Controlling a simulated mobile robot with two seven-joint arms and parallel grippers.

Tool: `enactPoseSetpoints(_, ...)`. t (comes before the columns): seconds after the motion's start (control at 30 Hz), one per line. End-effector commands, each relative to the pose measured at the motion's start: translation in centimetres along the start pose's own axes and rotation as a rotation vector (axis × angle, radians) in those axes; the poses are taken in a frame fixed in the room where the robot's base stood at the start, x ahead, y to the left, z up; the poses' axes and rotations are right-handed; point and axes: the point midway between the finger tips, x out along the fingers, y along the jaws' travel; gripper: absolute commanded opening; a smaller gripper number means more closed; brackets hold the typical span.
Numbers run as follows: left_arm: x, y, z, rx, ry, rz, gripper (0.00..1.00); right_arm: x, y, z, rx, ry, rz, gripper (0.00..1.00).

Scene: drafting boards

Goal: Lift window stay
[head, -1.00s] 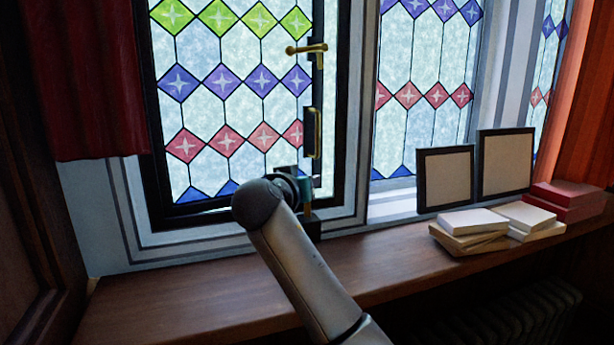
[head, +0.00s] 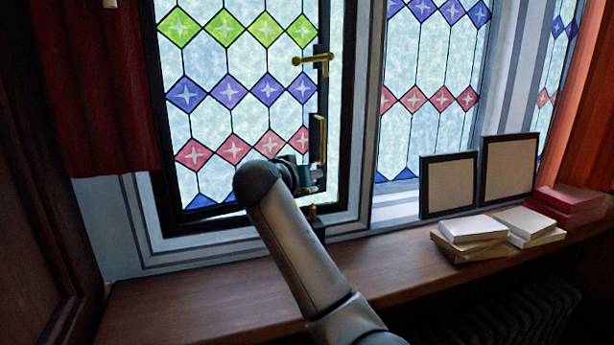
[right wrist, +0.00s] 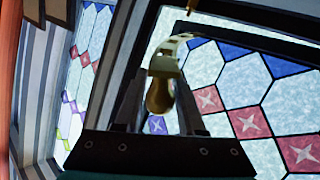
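The window stay (right wrist: 160,92) is a brass piece with a curved shank and rounded end. In the right wrist view it sits between the two dark fingers of my right gripper (right wrist: 160,112), which close in on both sides of it. In the head view my right gripper (head: 312,180) is at the lower right corner of the leaded window sash (head: 334,110), mostly hidden behind my own arm. My left gripper is out of view.
A brass handle (head: 312,60) and an upright brass bar (head: 323,140) are on the sash edge above. Two framed boards (head: 448,185) and stacked books (head: 475,228) stand right on the wooden sill (head: 200,300). A red curtain (head: 100,90) hangs left.

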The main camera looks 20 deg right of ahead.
Motion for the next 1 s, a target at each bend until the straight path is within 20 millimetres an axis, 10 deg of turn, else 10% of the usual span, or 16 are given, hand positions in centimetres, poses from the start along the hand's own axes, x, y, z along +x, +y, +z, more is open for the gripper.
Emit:
enactPoseSetpoints(0.2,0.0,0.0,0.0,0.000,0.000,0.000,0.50,0.0,0.0,0.0,0.000,0.000,0.000,0.63)
enactPoseSetpoints(0.57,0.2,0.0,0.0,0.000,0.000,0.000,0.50,-0.6,-0.1,0.1,0.000,0.000,0.000,0.63)
enactPoseSetpoints(1.0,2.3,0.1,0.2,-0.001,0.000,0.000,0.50,-9.0,-0.2,0.2,0.003,0.002,-0.006,0.63)
